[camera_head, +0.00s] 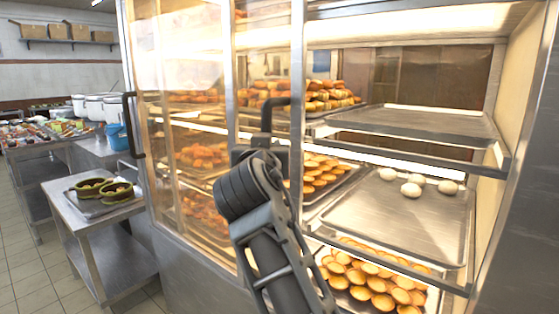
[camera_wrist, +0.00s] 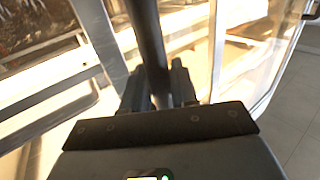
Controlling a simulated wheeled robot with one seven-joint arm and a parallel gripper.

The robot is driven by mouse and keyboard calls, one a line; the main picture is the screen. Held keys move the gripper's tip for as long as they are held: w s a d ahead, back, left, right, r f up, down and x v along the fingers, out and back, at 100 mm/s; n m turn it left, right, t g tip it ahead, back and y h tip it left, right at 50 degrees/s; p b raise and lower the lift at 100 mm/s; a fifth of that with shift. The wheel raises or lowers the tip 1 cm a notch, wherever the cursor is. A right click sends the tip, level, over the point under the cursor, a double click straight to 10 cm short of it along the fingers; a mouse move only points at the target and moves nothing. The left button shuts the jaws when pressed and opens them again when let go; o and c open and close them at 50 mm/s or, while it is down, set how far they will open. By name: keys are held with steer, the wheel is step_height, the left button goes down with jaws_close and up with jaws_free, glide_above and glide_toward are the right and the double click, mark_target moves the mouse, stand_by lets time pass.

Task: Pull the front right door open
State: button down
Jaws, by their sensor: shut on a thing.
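The front of a steel and glass display cabinet (camera_head: 185,285) fills the right of the head view. My gripper (camera_head: 258,153) is shut on a dark bar handle (camera_head: 267,112) next to an upright steel frame (camera_head: 297,100). In the wrist view the handle (camera_wrist: 147,40) runs between the two fingers (camera_wrist: 160,88). To the right of that upright, the shelves show with no clear pane in front, so this side looks open. I cannot tell the door's exact angle. My arm hides the lower part of the handle area.
Trays of pastries (camera_head: 375,285) and a tray with several white buns (camera_head: 400,225) fill the cabinet. Another dark handle (camera_head: 133,125) is on its left side. A steel side table (camera_head: 90,222) stands at left, with stockpots (camera_head: 100,106) behind. Tiled floor is free at far left.

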steer(key=shift+w+a, duration=0.2)
steer(key=shift+a, duration=0.15)
steer(key=c, duration=1)
jaws_free()
steer(key=shift+c, duration=0.2)
steer(key=s, duration=0.7)
steer(key=shift+s+b, duration=0.3)
steer(key=shift+s, duration=0.1)
steer(key=shift+a, duration=0.1)
